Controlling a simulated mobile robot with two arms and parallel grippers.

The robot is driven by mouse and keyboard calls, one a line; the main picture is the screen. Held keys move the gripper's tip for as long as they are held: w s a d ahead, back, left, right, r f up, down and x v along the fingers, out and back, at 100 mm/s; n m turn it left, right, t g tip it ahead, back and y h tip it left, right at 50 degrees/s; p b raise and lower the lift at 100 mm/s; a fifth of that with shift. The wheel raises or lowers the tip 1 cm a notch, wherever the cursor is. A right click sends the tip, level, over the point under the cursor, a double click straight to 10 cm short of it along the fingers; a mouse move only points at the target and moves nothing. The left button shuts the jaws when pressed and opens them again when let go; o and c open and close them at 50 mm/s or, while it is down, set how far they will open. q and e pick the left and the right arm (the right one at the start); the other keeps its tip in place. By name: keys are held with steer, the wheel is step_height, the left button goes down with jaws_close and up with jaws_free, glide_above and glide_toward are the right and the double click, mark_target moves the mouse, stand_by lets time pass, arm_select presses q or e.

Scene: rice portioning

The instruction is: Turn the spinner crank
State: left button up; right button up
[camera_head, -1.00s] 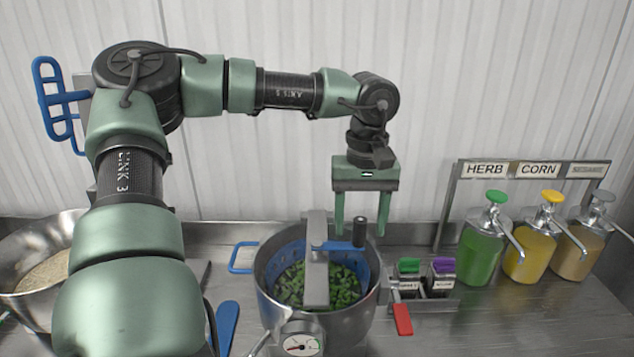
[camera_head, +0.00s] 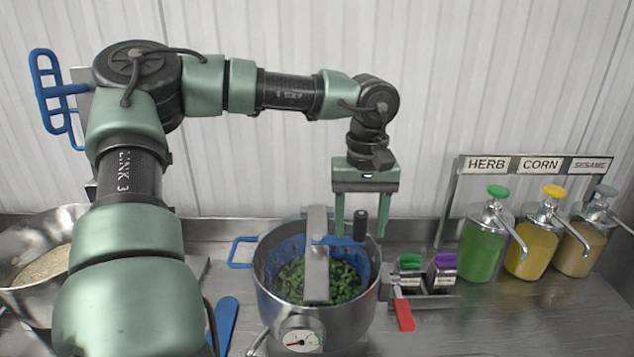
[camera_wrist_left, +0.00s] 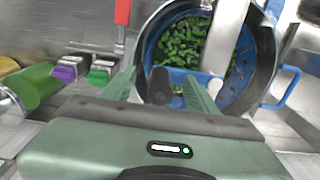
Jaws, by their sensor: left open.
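The spinner (camera_head: 271,296) is a steel pot with a blue basket of chopped greens and a grey bar across its top. Its blue crank arm (camera_head: 330,240) runs right from the bar to an upright black knob (camera_head: 360,225). My left gripper (camera_head: 361,234) is open and points down at the knob, which shows between its two green fingers. In the left wrist view the dark knob (camera_wrist_left: 160,86) also lies between the open fingers (camera_wrist_left: 160,84); contact cannot be made out. My right gripper is not in view.
Green, yellow and tan pump bottles (camera_head: 482,246) stand at the right under labels. Small green- and purple-topped containers (camera_head: 410,263) and a red handle (camera_head: 404,314) sit right of the spinner. A steel bowl (camera_head: 35,240) is at the left. A blue-handled tool (camera_head: 226,322) lies in front.

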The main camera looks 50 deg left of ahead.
arm_select(q)
steer(key=shift+f+b, duration=0.3)
steer(key=shift+f, duration=0.2)
steer(key=shift+r+p, duration=0.4)
steer(key=shift+r, duration=0.2)
steer(key=c, duration=1.2)
